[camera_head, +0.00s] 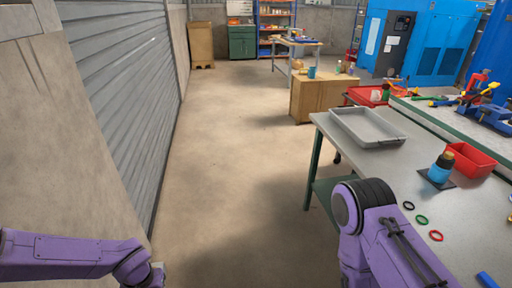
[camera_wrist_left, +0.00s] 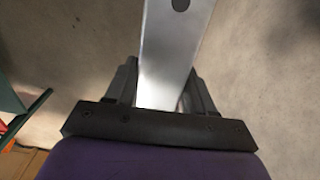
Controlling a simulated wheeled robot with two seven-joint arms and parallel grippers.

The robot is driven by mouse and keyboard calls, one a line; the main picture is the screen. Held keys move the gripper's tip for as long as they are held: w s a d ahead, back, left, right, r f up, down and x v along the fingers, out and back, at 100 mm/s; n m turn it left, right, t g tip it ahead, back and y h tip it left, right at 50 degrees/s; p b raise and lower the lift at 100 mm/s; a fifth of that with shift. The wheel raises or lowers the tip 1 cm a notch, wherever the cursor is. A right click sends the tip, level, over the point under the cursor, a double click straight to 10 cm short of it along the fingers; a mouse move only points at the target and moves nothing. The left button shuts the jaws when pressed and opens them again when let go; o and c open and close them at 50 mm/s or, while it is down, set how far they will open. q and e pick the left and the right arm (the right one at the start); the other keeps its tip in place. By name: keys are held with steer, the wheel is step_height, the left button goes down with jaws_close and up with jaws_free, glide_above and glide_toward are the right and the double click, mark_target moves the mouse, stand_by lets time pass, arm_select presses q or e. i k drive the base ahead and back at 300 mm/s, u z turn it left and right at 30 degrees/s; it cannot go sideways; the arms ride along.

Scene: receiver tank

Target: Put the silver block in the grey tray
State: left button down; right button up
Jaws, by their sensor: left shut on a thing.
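The silver block (camera_wrist_left: 172,45), a long flat metal bar with a dark round hole, is between the fingers of my left gripper (camera_wrist_left: 162,82) in the left wrist view. The gripper is shut on it, and bare floor shows behind it. The block's far end runs out of the picture. In the head view my left arm is at the bottom left, with its gripper out of sight. The grey tray (camera_head: 366,125) lies empty on the workbench at the right. My right arm is over the bench's near side, its gripper out of view.
A wooden cabinet (camera_head: 318,98) stands behind. A grey shutter wall (camera_head: 125,75) is at left; the floor between is clear.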

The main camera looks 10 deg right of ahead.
mark_target(367, 131)
steer(key=i, duration=2.25)
steer(key=z, duration=2.7)
